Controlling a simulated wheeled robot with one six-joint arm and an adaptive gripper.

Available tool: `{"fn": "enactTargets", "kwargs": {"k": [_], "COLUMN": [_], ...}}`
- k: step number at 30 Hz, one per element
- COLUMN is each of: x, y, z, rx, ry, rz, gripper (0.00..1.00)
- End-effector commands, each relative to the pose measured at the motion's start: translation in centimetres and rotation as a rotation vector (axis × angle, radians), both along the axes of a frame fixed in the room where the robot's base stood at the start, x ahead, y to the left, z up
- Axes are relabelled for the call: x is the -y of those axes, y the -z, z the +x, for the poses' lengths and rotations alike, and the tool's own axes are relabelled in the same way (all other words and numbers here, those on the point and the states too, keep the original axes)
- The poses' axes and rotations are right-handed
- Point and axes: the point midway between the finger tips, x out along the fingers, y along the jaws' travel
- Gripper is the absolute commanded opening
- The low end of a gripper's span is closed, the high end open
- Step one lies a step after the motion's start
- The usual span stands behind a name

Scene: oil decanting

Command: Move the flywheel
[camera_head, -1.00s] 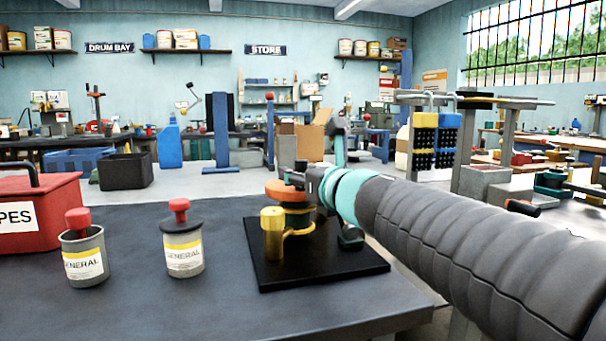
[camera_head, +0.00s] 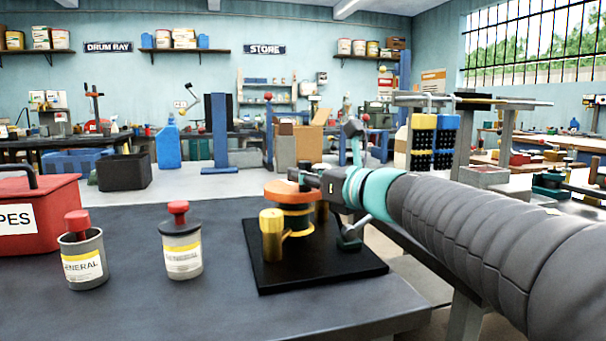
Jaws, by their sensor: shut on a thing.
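The device stands on a black square base plate (camera_head: 275,276) on the dark workbench. My gripper (camera_head: 309,178) reaches in from the right at the back right edge of the disc. It is shut on the flywheel at that rim; the fingertips are small and partly hidden, so the exact contact is unclear.
Two grey cans with red knobs, the left can (camera_head: 84,265) and the middle can (camera_head: 182,252), stand left of the plate. A red box (camera_head: 40,218) is at the far left. The bench (camera_head: 130,305) is clear in front. Its right edge lies under my arm.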

Motion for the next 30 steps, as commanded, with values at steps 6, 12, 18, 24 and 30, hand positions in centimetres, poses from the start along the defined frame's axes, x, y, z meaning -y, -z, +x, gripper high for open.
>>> {"fn": "enactTargets", "kwargs": {"k": [6, 12, 18, 24, 30], "x": [1.0, 1.5, 1.9, 2.1, 2.2], "y": [0.2, 0.3, 0.2, 0.1, 0.0], "z": [0.8, 1.4, 2.1, 2.8, 3.4], "rx": [-0.001, -0.001, -0.001, -0.001, -0.002], "ry": [-0.179, -0.367, -0.559, -0.748, -0.91], "rz": [0.0, 0.0, 0.0, 0.0, 0.0], "gripper": [0.0, 0.0, 0.0, 0.0, 0.0]}}
